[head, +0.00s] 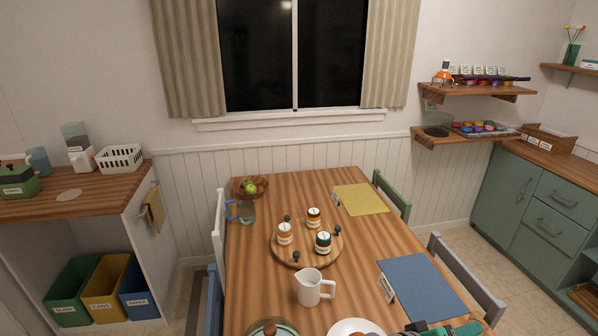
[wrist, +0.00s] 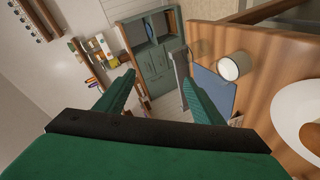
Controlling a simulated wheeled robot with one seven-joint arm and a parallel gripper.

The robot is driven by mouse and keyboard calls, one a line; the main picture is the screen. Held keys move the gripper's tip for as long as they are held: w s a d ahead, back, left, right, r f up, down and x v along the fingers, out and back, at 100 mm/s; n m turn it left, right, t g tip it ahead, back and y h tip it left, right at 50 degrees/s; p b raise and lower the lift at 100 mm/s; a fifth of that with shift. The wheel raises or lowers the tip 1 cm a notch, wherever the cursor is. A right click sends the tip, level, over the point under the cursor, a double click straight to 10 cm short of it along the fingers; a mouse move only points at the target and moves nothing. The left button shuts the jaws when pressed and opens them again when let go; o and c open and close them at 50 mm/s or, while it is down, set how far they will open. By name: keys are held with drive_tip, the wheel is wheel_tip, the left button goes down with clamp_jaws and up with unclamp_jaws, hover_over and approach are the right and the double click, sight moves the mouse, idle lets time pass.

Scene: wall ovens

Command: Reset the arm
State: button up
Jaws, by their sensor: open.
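My gripper (wrist: 163,88) shows in the wrist view with its two green fingers spread wide apart. Nothing is between the fingertips; the view behind them is of the room, tilted. Dark and green parts of my arm show at the bottom edge of the head view, right of the white plate (head: 355,328), and the rest is cut off. The wooden table (head: 262,300) lies under that part of the arm.
On the table are the white pitcher (head: 310,288), a round wooden tray (head: 282,250) with several jars, a fruit bowl (head: 262,185), a glass jug (head: 246,212) and placemats in blue (head: 420,285) and yellow (head: 362,199). A grey chair (head: 465,275) stands at the table's right.

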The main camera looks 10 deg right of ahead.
drive_tip(key=s+a+f+n+t+y, duration=0.2)
drive_tip(key=a+f+n+t+y, duration=0.15)
drive_tip(key=a+f+t, duration=0.45)
drive_tip(key=s+a+f+n+t+y, duration=0.1)
drive_tip(key=a+f+n+t+y, duration=0.3)
drive_tip(key=a, duration=0.9)
drive_tip(key=s+a+m+y, duration=0.5)
drive_tip(key=s+a, duration=1.5)
drive_tip(key=s, duration=0.1)
drive_tip(key=shift+f+y, duration=0.25)
drive_tip(key=shift+y, duration=0.1)
drive_tip(key=shift+s, duration=0.1)
